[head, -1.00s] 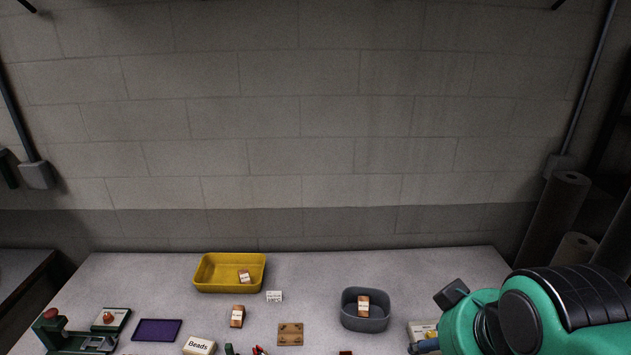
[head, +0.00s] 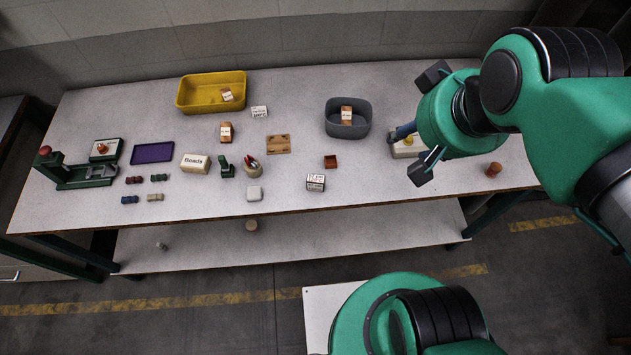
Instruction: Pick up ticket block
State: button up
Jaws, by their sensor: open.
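My gripper (head: 427,120) is open and empty at the right of the table, its two dark fingers spread and facing left. No block carries a label I can read as ticket. Candidates are a small white block with printed lines (head: 315,182) near the front middle, and orange-brown blocks with white labels. One such block (head: 225,131) stands on the table, another (head: 227,95) lies in the yellow tray (head: 190,105), and a third (head: 347,115) is in the grey bin (head: 330,128). The gripper is to the right of all of these and touches none.
A white box marked Beads (head: 195,163), a purple mat (head: 152,152), a green press (head: 85,172) and small coloured blocks fill the left. A pale box (head: 408,150) lies partly behind my gripper. An orange-brown cylinder (head: 494,169) stands at right.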

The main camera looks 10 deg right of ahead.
jog(key=shift+o, duration=0.5)
jog(key=shift+o, duration=1.2)
jog(key=w+a+f+n+g+p, duration=0.2)
jog(key=w+a+f+n, duration=0.2)
jog(key=w+f, duration=0.25)
jog(key=w+a+f+n+g+p, duration=0.1)
jog(key=w+a+f+n, duration=0.35)
jog(key=w, duration=0.35)
jog(key=w+a+f+n+g+p, duration=0.1)
jog(key=a+f+n, duration=0.2)
jog(key=f, duration=0.6)
jog(key=w+a+f+n+g+p, duration=0.1)
jog(key=w+a+f+n, duration=0.1)
jog(key=f, duration=0.7)
jog(key=shift+w+a+f+n+g+p, duration=0.15)
jog(key=shift+a+f+n+g+p, duration=0.2)
jog(key=shift+a+n, duration=0.5)
